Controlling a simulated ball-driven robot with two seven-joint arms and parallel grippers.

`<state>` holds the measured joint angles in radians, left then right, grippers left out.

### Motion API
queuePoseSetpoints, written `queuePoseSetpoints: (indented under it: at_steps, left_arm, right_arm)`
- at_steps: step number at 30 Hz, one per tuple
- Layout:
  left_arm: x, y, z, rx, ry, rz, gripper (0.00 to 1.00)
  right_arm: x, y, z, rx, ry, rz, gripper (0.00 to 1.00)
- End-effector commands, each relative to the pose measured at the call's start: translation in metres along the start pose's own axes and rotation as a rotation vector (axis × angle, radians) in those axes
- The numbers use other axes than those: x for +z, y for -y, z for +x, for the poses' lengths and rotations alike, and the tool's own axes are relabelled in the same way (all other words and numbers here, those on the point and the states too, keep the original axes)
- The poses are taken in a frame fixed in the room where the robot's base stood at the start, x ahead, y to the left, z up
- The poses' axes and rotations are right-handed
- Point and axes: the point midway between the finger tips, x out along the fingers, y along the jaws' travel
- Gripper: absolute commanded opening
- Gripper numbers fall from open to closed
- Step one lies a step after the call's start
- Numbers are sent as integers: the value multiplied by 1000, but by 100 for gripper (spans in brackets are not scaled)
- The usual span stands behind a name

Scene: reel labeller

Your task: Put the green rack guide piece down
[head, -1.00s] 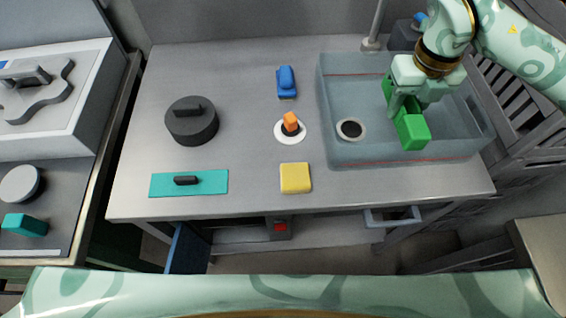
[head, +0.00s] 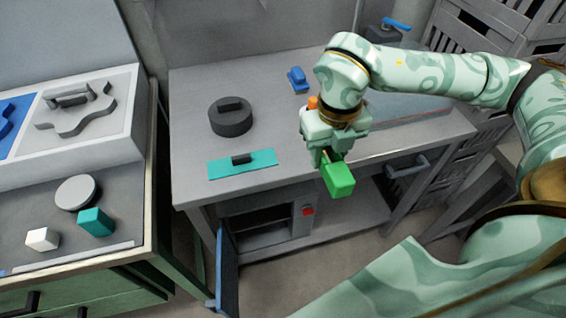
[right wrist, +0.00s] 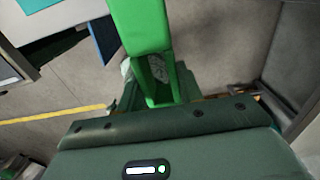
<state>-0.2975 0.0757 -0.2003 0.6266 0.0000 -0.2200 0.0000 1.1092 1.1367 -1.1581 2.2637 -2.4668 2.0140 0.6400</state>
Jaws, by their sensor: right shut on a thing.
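The green rack guide piece (head: 338,180) is a bright green block in the jaws of my right gripper (head: 325,158). My right gripper is shut on it and holds it in the air in front of the grey table's front edge. In the right wrist view the green piece (right wrist: 142,35) reaches from the jaws to the top of the picture, with floor behind it. Part of the piece is hidden in the jaws. My left gripper is not in view.
The grey table (head: 190,120) holds a dark round lidded thing (head: 231,118), a teal plate (head: 225,165) and a blue piece (head: 298,79). My right arm partly hides the sink tray (head: 425,112). At left, a bench carries a grey disc (head: 76,192), a teal block (head: 95,222) and a white block (head: 42,239).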

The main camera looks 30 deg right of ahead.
Motion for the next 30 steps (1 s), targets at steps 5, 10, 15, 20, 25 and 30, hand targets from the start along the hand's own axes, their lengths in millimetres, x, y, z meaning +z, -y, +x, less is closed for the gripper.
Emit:
queuePoseSetpoints:
  at_steps: [5,10,15,20,25,30]
  left_arm:
    - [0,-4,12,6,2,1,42]
    - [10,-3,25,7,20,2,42]
    - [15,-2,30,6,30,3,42]
    - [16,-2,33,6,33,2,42]
    - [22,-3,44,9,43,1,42]
    - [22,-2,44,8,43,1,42]
  right_arm:
    - [54,-8,27,1,-1,4,7]
    - [88,-13,61,0,-4,1,7]
    - [105,-14,78,0,0,0,7]
    - [112,-16,87,1,0,-1,7]
    - [114,-16,117,-1,-4,-1,7]
    - [115,-16,120,0,2,-2,7]
